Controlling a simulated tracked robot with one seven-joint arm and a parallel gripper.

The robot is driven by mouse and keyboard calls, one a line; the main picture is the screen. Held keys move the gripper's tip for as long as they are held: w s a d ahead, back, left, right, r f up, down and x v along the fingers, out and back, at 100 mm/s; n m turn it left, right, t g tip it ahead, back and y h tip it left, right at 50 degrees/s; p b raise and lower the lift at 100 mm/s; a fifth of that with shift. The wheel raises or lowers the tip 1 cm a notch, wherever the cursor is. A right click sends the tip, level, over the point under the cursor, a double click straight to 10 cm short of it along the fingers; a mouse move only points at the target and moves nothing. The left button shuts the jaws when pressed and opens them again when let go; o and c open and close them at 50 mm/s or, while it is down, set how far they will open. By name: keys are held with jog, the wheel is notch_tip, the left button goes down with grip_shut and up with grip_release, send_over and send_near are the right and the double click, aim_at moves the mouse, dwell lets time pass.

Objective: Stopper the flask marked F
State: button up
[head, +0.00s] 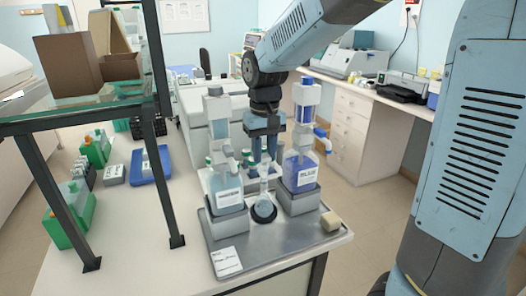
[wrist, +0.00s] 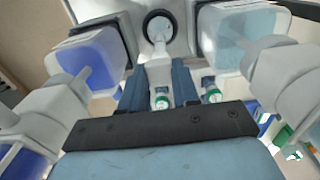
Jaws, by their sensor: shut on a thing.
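A small clear flask (head: 264,208) stands upright in a black ring on the grey tray (head: 270,248), between two dispenser bottles. It shows at the top of the wrist view (wrist: 160,27), and no letter is legible on it. My gripper (head: 263,158) points down above the flask. In the wrist view its blue fingers (wrist: 160,78) are closed around a small pale piece, seemingly the stopper, in line with the flask's neck. The contact between this piece and the flask's mouth is too small to make out.
A bottle with pale blue liquid (head: 228,192) stands close left of the flask, and a darker blue one (head: 299,172) close right. A beige block (head: 331,221) and a white label card (head: 226,262) lie on the tray. A shelf frame (head: 160,150) stands at the left.

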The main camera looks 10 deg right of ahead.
jog(key=o, duration=1.5)
jog(key=shift+r, duration=0.1)
jog(key=shift+r, duration=2.95)
jog(key=shift+c, duration=0.4)
grip_shut()
jog(key=shift+f, duration=2.45)
jog(key=shift+r, duration=0.1)
